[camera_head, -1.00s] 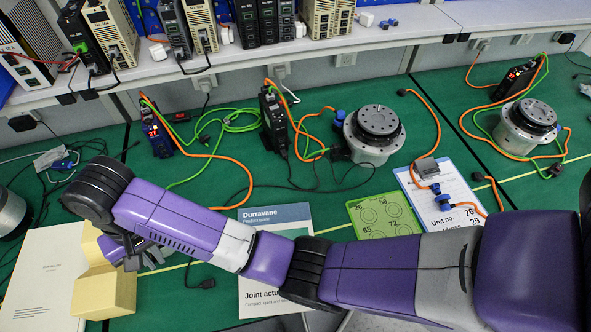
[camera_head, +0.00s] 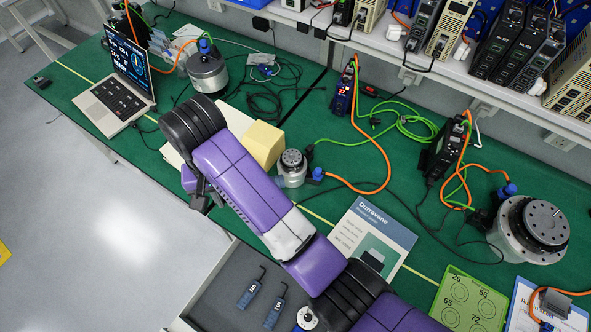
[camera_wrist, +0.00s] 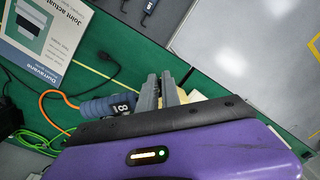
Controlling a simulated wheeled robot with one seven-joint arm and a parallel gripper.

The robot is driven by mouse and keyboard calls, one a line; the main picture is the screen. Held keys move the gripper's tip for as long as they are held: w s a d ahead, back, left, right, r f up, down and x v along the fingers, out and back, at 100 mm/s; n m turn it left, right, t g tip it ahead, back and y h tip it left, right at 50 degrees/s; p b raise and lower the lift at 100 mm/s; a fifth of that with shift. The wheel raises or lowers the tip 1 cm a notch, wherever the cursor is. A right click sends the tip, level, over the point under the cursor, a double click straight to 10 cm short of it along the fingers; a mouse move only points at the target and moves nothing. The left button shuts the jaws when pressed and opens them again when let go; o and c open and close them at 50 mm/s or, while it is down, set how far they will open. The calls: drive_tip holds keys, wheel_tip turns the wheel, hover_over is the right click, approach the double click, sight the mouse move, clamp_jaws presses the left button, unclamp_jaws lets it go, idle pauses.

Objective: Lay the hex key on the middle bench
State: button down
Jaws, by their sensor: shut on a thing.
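My gripper (camera_head: 203,196) is over the bench's front edge at the left in the head view, and its fingers (camera_wrist: 163,92) show in the wrist view. It is shut on a hex key (camera_wrist: 108,106) whose blue-grey handle is marked 8. The green middle bench (camera_head: 331,203) lies right of a dark seam, carrying a Durravane booklet (camera_head: 372,238).
An open grey drawer (camera_head: 208,306) holds two other hex keys (camera_head: 250,290). A yellow block (camera_head: 262,143), a small actuator (camera_head: 292,168) and cables are near my arm. A laptop (camera_head: 118,85) stands on the left. Bare green strips lie around the booklet.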

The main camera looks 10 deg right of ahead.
drive_tip(key=b, duration=0.6)
hover_over(242, 232)
wheel_tip(242, 232, down, 6)
wheel_tip(242, 232, down, 9)
drive_tip(key=shift+d+f, duration=0.1)
drive_tip(key=shift+f, duration=2.45)
drive_tip(key=c, duration=1.6)
unclamp_jaws()
drive_tip(key=shift+o, duration=0.2)
wheel_tip(242, 232, up, 12)
drive_tip(key=shift+d+b, duration=0.25)
drive_tip(key=shift+b, duration=0.05)
drive_tip(key=shift+w, duration=0.1)
